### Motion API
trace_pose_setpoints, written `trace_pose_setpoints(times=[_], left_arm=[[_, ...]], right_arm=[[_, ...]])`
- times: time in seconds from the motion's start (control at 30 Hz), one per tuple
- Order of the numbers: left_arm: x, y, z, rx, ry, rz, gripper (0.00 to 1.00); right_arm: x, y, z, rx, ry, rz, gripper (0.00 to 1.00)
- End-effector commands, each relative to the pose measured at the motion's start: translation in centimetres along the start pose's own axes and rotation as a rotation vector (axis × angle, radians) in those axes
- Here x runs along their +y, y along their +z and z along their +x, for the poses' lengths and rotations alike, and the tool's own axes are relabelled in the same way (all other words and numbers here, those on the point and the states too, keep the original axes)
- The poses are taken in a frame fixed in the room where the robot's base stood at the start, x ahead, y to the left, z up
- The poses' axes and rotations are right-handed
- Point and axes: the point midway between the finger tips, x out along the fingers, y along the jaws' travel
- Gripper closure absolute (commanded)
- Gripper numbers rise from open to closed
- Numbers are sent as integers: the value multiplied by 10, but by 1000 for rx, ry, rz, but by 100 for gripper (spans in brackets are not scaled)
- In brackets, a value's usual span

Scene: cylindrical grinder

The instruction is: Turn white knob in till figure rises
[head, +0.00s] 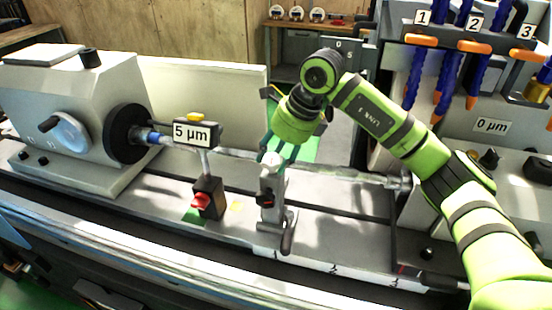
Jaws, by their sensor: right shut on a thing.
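The white knob (270,161) sits on top of a grey steady-rest stand (268,192) beside the long shaft. My right gripper (275,152) comes down from above and is shut on the white knob, hiding part of it. A dark gauge display (195,134) left of the stand reads 5 µm. My left gripper is not in view.
The workpiece shaft (235,153) runs from the black chuck (128,133) at left to the right tailstock. A post with a red knob (201,201) stands under the display. Blue coolant hoses (448,75) hang at upper right, above a 0 µm label (492,125).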

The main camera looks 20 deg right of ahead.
Motion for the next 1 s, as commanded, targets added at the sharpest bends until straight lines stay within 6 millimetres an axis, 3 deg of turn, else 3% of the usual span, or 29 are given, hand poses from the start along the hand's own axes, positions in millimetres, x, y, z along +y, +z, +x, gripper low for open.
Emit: trace_pose_setpoints(times=[0.1,0.5,1.0], left_arm=[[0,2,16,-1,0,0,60],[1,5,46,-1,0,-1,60],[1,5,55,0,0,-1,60]], right_arm=[[-1,0,1,-10,-43,79,86],[0,2,-1,-13,-148,332,86],[1,3,-4,-14,-189,438,86]])
